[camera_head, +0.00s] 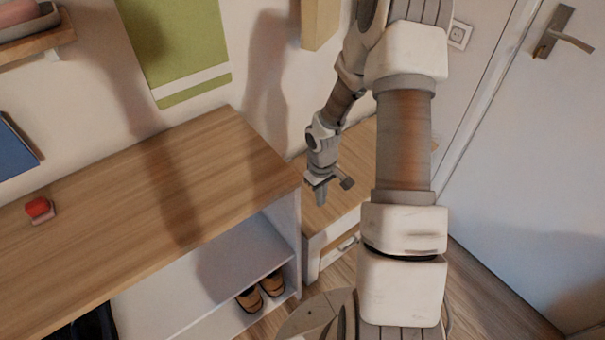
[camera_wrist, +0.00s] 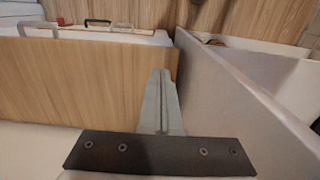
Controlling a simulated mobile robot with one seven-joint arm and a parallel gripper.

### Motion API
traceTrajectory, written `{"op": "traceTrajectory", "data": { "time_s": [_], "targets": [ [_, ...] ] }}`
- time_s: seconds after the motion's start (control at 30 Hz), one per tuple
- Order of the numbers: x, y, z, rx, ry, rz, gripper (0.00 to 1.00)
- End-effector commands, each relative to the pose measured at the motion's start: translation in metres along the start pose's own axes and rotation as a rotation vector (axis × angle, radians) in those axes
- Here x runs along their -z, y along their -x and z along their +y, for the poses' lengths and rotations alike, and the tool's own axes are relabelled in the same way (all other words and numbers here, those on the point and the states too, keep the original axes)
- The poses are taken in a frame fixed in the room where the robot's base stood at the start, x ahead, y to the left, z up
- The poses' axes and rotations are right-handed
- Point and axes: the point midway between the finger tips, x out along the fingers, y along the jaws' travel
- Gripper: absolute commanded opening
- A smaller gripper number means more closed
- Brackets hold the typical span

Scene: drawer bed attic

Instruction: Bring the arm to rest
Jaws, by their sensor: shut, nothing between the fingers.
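My gripper (camera_head: 322,190) hangs at the end of my arm in the head view, fingers pointing down. It is beside the right end of the wooden-topped bench (camera_head: 215,140), above or in front of a lower wooden-topped drawer unit (camera_head: 345,165). In the wrist view my gripper (camera_wrist: 160,100) shows its fingers pressed together, with nothing between them. A wooden panel (camera_wrist: 80,80) is to their left and a pale panel edge (camera_wrist: 240,90) to their right. I cannot tell whether the fingers touch either one.
A red-topped object (camera_head: 38,208) sits on the bench. Brown shoes (camera_head: 262,290) stand on the shelf below. A door (camera_head: 545,150) with a handle (camera_head: 562,35) is at the right. A wall shelf (camera_head: 35,45) is at upper left. Most of the bench top is clear.

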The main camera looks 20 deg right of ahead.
Motion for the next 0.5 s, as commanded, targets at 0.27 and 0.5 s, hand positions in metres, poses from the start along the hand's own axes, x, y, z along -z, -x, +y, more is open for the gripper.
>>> {"op": "traceTrajectory", "data": {
  "time_s": [0.27, 0.5],
  "targets": [
    [0.001, 0.007, 0.001, -0.007, -0.001, 0.003, 0.0],
    [0.003, 0.072, 0.004, -0.088, -0.031, 0.033, 0.0]
  ]
}}
